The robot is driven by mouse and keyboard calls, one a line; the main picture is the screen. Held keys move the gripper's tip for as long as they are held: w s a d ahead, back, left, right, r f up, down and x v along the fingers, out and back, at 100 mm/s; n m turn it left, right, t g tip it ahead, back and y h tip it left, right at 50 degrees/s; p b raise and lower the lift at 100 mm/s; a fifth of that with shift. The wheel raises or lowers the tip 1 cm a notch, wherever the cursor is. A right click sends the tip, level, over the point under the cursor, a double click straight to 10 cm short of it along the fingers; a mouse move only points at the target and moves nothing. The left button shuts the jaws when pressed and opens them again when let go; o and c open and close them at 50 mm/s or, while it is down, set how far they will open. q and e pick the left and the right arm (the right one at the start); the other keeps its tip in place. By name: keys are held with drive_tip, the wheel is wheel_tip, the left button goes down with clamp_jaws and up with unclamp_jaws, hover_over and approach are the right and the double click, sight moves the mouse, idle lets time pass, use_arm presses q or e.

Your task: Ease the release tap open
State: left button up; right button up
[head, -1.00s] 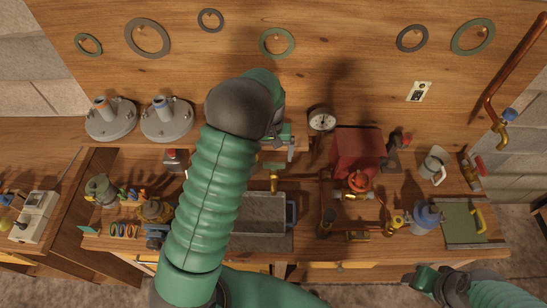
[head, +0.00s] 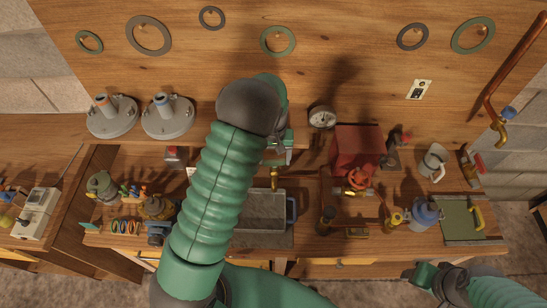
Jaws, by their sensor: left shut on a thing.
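My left arm reaches across the middle of the bench, and its forearm hides much of what lies behind it. My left gripper (head: 280,148) shows only in part, beyond the dark wrist joint. It is shut at the brass release tap (head: 275,178), above the grey basin; the exact contact is hidden. The tap joins a copper pipe running right. My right gripper (head: 422,275) is low at the right, off the front of the bench and away from the tap. Its fingers are too small to judge.
A grey metal basin (head: 264,212) sits below the tap. Right of it stand a red box (head: 356,147), a red-handled valve (head: 358,178) and a blue-grey flask (head: 424,214). A dial gauge (head: 321,117) is near the back panel. Two flanged grey stands (head: 168,118) are at left.

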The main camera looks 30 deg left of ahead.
use_arm(q)
drive_tip(key=shift+d, duration=0.2)
drive_tip(key=shift+c, duration=0.2)
drive_tip(key=shift+s+a+r+n+p, duration=0.15)
drive_tip(key=shift+n+p, duration=0.45)
drive_tip(key=shift+n, duration=0.4)
drive_tip(key=shift+a+f+n, duration=0.1)
drive_tip(key=shift+f+n, duration=0.15)
drive_tip(key=shift+n, duration=0.05)
drive_tip(key=shift+r, duration=0.15)
drive_tip(key=shift+s+d+r+n+p, duration=0.15)
drive_tip(key=shift+d+n+p, duration=0.1)
drive_tip(key=shift+n+p, duration=0.35)
drive_tip(key=shift+n, duration=0.6)
use_arm(e)
drive_tip(key=shift+s+d+r, duration=0.1)
drive_tip(key=shift+d+r, duration=0.2)
drive_tip(key=shift+r, duration=0.25)
drive_tip(key=shift+s+d+r, duration=0.1)
drive_tip(key=shift+d+r, duration=0.2)
drive_tip(key=shift+r, duration=0.2)
